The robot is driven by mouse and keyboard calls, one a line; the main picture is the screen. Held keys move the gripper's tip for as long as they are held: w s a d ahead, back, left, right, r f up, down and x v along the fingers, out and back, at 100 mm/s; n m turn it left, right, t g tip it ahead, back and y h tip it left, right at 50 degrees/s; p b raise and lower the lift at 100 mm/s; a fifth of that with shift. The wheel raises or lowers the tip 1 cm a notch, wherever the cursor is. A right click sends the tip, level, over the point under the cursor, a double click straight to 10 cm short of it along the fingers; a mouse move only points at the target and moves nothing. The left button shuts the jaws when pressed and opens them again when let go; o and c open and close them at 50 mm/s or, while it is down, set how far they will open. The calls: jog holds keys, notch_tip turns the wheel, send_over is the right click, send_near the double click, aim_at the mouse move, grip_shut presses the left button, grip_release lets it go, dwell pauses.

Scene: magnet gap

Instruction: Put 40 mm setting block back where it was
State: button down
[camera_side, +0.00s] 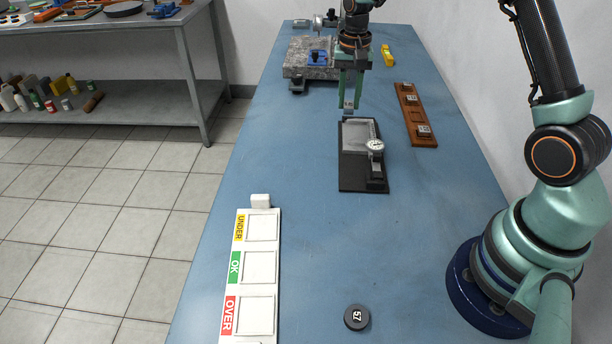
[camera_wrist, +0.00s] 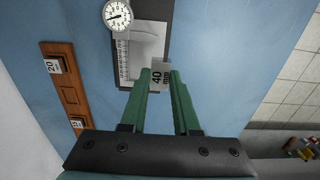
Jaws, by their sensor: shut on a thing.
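My gripper (camera_side: 350,98) is shut on the 40 mm setting block (camera_side: 348,111), a small grey block. In the wrist view the block (camera_wrist: 158,77), marked "40 mm", sits between the green fingertips (camera_wrist: 160,73). In the side view it hangs at the far end of the dial gauge stand (camera_side: 350,186), a dark plate with a dial (camera_side: 376,146); I cannot tell how far above the table it is. The brown wooden rack (camera_side: 404,94) lies to the right of the stand. It holds small grey blocks, one marked "20" (camera_wrist: 55,66), and an empty-looking recess (camera_wrist: 70,97).
A white tray (camera_side: 234,292) marked UNDER, OK and OVER lies at the near left. A dark round disc (camera_side: 357,317) lies near the front. A granite plate (camera_side: 300,70) with a blue item and a yellow object (camera_side: 388,56) are at the back.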

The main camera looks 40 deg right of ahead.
jog(key=s+a+r, duration=0.4)
jog(key=a, duration=0.2)
jog(key=s+a+r, duration=0.4)
jog(key=a, duration=0.3)
notch_tip(320, 180, up, 2)
send_over(357, 241)
notch_tip(357, 241, down, 20)
jog(key=shift+r, duration=0.15)
jog(key=c, duration=0.7)
grip_release()
jog(key=shift+o, duration=0.2)
